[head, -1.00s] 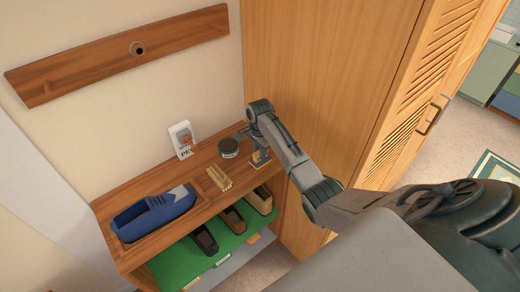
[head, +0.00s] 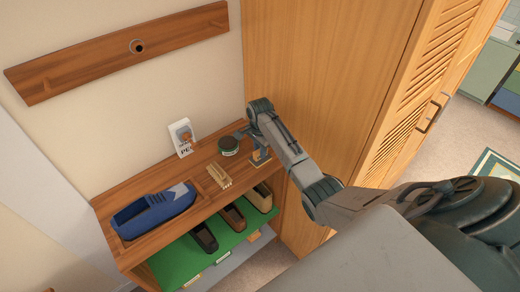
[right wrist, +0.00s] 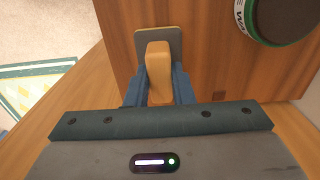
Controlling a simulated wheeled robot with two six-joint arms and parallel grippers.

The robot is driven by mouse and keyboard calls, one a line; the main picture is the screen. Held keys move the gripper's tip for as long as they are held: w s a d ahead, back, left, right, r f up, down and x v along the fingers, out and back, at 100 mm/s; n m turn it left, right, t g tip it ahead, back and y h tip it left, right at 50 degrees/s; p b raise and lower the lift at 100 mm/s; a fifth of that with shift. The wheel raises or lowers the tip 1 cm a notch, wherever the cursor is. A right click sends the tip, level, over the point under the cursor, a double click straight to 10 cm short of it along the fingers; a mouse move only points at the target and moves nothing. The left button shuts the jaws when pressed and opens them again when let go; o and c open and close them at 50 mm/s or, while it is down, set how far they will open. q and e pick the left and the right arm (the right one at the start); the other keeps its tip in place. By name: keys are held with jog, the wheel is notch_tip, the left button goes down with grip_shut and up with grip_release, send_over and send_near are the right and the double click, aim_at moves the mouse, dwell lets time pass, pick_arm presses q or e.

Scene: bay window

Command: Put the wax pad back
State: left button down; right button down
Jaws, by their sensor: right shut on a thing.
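The wax pad (right wrist: 173,44), a thin grey plate with a tan edge and a tan wooden handle, shows in the right wrist view. My right gripper (right wrist: 159,88) is shut on its handle. In the head view, my right gripper (head: 258,150) and the pad (head: 260,158) are at the right end of the wooden shelf top (head: 190,213), beside the dark round tin (head: 229,146). I cannot tell whether the pad touches the shelf. The tin's edge also shows at the upper right of the wrist view (right wrist: 285,15). My left gripper is out of view.
A tan brush-like object (head: 219,177) lies mid-shelf. A white card (head: 183,138) stands at the wall. Several shoes sit on the green lower tier (head: 185,265). A tall wooden cupboard (head: 310,80) closely borders the right end.

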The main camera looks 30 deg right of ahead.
jog(key=c, duration=1.2)
grip_release()
jog(key=shift+o, duration=0.2)
